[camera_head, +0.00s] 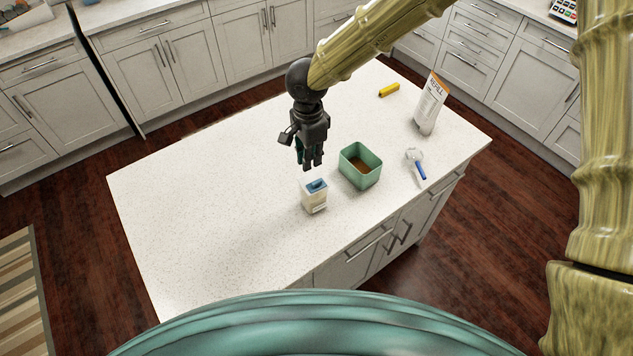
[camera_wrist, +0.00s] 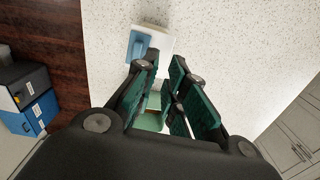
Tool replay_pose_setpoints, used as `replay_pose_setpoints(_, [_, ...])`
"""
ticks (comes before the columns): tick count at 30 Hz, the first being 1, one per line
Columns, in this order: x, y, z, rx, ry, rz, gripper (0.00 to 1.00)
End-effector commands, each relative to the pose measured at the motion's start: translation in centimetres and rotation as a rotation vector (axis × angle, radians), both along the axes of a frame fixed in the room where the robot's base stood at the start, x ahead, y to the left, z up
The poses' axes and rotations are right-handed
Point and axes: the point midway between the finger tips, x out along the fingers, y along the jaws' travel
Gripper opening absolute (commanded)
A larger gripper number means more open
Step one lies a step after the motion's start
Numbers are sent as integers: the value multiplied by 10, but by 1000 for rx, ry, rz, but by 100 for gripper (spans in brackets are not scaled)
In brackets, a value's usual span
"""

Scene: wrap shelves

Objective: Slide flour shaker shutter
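The flour shaker (camera_head: 314,201) is a small white container with a blue shutter (camera_head: 317,186) on top. It stands upright on the white counter, near the front edge. In the wrist view, its white top (camera_wrist: 152,38) and blue shutter (camera_wrist: 138,46) show beyond the fingers. My gripper (camera_head: 309,163) points down, above and behind the shaker, apart from it. In the wrist view, a gap shows between my green-padded fingers (camera_wrist: 165,85), with nothing held. The shutter's exact position over the opening cannot be told.
A green open box (camera_head: 347,175) with brown contents stands just right of the shaker. Further right are a white tool with a blue handle (camera_head: 420,171) and an upright refill pouch (camera_head: 430,105). A yellow object (camera_head: 389,90) lies behind. The counter's left side is clear.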

Motion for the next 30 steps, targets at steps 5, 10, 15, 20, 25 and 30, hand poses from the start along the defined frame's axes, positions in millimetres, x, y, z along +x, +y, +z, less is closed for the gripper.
replay_pose_setpoints(5, [0, 0, 10, -1, -1, 0, 13])
replay_pose_setpoints(10, [0, 0, 19, 1, -1, 0, 13])
replay_pose_setpoints(15, [0, 0, 28, 1, -1, 0, 13])
replay_pose_setpoints(20, [0, 0, 34, 1, -1, 0, 13])
replay_pose_setpoints(25, [0, 0, 35, -1, -1, 0, 13])
replay_pose_setpoints(30, [0, 0, 35, -1, -1, 0, 13])
